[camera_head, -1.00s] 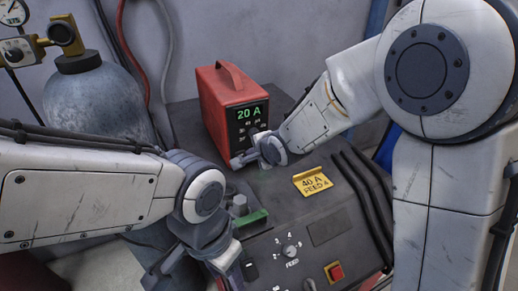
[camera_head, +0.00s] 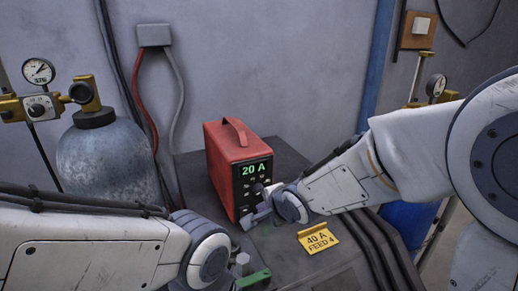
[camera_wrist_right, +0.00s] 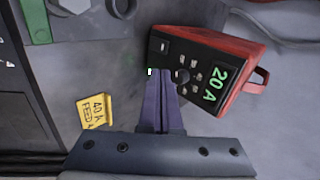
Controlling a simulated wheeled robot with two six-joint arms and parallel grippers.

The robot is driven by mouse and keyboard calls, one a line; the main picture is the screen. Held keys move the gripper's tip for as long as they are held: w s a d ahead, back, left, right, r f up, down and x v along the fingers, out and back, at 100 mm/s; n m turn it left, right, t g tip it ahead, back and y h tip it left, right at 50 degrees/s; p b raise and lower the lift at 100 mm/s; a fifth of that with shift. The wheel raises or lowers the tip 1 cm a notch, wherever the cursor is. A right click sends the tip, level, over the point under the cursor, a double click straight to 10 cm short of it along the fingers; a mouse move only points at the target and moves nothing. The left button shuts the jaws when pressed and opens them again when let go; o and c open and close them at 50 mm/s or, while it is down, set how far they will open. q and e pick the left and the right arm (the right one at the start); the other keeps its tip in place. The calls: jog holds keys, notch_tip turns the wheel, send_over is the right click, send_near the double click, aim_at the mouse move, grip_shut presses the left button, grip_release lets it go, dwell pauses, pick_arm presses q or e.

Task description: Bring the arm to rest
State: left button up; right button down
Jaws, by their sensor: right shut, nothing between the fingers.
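My right gripper (camera_head: 250,217) is low in front of the red power unit (camera_head: 238,150), near the foot of its black front panel. In the right wrist view its two dark fingers (camera_wrist_right: 163,101) are together with nothing between them. They point towards the panel edge of the red unit (camera_wrist_right: 238,62); whether they touch it I cannot tell. The unit's green display (camera_head: 256,169) reads 20 A, with a dark knob (camera_wrist_right: 182,76) and several small buttons on the panel.
A yellow tag (camera_head: 318,238) reading "40 A FEED 4" lies on the dark bench top (camera_head: 292,158). Black cables run right of it. A green piece (camera_head: 253,278) is near my left wrist. A gas cylinder (camera_head: 110,158) stands at left; a blue drum (camera_head: 408,225) is at right.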

jog(key=s+d+f+n+g+h+b, duration=0.1)
jog(key=s+f+n+g+b, duration=0.3)
jog(key=s+n, duration=0.6)
jog(key=s+d+f+n+g+h+b, duration=0.1)
jog(key=s+f+n+g+b, duration=0.3)
jog(key=s, duration=1.4)
notch_tip(320, 180, down, 4)
jog(key=d+n, duration=0.1)
jog(key=n, duration=0.4)
jog(key=shift+d+n+g+h, duration=0.2)
jog(key=shift+n+g+h, duration=0.1)
jog(key=shift+n+h, duration=0.1)
jog(key=c, duration=1.5)
grip_release()
jog(key=shift+w+f, duration=0.1)
jog(key=shift+c, duration=0.2)
